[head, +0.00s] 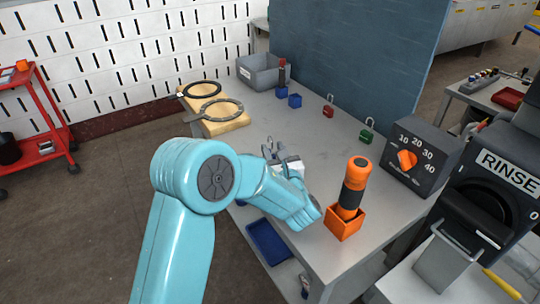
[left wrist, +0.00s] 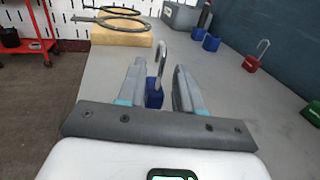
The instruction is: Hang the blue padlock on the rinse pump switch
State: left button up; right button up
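The blue padlock (left wrist: 154,93) stands shackle up on the grey table in the left wrist view, between and beyond the fingers of my left gripper (left wrist: 158,88). Gaps show on both sides, so the gripper is open and not clamped on it. In the head view my left gripper (head: 276,150) is low over the table's left part, and the padlock is mostly hidden there. The rinse pump switch is the dark box labelled RINSE (head: 510,170) at the right edge, with a black rotary knob (head: 480,210). My right gripper is not in view.
A red padlock (head: 328,111) and a green padlock (head: 366,135) stand behind to the right. An orange-handled tool in an orange cup (head: 345,224) stands near the front edge. A dial box (head: 422,155), blue cups (head: 295,100) and a wooden block with rings (head: 222,124) are also here.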

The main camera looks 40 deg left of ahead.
pick_arm(q)
grip_shut()
notch_tip(320, 180, up, 20)
jog(key=p, duration=0.2)
dwell(0.3)
